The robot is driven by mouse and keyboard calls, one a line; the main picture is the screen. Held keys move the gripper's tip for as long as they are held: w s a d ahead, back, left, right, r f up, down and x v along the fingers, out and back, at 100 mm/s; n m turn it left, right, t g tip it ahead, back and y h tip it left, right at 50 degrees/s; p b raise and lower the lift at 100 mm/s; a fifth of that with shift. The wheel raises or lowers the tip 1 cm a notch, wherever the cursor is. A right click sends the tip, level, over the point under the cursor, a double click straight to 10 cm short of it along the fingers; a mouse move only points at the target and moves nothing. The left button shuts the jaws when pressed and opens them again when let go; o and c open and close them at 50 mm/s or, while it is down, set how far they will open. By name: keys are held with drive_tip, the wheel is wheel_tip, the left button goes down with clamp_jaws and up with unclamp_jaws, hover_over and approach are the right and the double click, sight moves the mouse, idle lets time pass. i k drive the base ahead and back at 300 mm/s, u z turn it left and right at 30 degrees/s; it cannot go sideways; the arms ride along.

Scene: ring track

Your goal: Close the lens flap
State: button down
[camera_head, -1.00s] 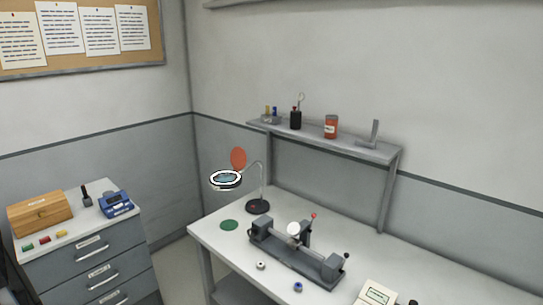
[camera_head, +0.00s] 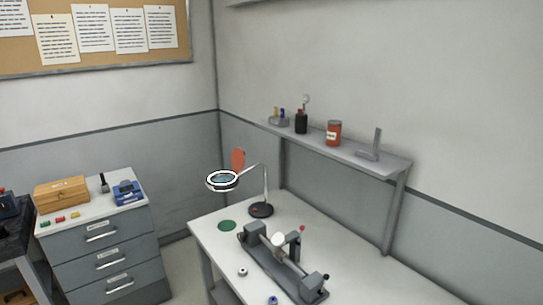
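A magnifier lamp with a white ring and bluish lens (camera_head: 222,181) stands at the back left of the workbench, on a gooseneck with a round black base (camera_head: 261,210). Its orange-red lens flap (camera_head: 238,160) stands up, raised at the far side of the ring, so the lens is uncovered. My gripper is not in view.
The workbench (camera_head: 212,241) carries a grey lathe-like machine (camera_head: 282,262), a green disc (camera_head: 227,225) and small round parts. A shelf (camera_head: 345,153) holds a red jar (camera_head: 333,132) and other items. A grey drawer cabinet (camera_head: 100,250) stands left, with floor between it and the bench.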

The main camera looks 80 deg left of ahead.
sight(238, 156)
drive_tip(key=i, duration=0.5)
drive_tip(key=u, duration=0.7)
drive_tip(key=k, duration=0.1)
drive_tip(key=u, duration=3)
drive_tip(key=i, duration=1.7)
drive_tip(key=u, duration=0.05)
